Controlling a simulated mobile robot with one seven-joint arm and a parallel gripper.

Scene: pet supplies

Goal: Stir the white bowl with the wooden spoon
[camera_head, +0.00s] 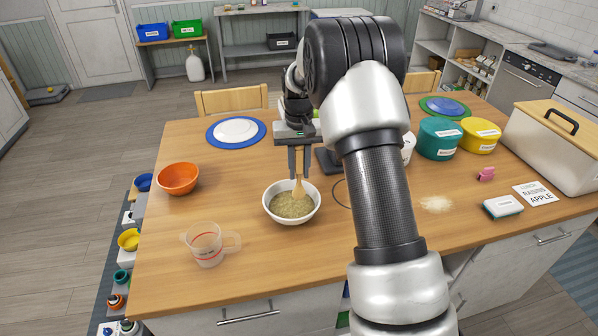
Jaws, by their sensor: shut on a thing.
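The white bowl (271,210) stands on the wooden table and holds a greenish-brown grainy mix. My gripper (299,176) is directly above the bowl, pointing down, shut on the wooden spoon (299,188). The spoon is close to upright, and its lower end reaches into the mix near the bowl's back middle. The spoon's tip is hidden in or behind the mix.
A clear measuring cup (207,246) stands front left of the bowl, and an orange bowl (178,179) further left. A white plate on a blue mat (215,138) lies behind. Teal (438,141) and yellow (479,138) tubs stand right. My arm hides part of the table.

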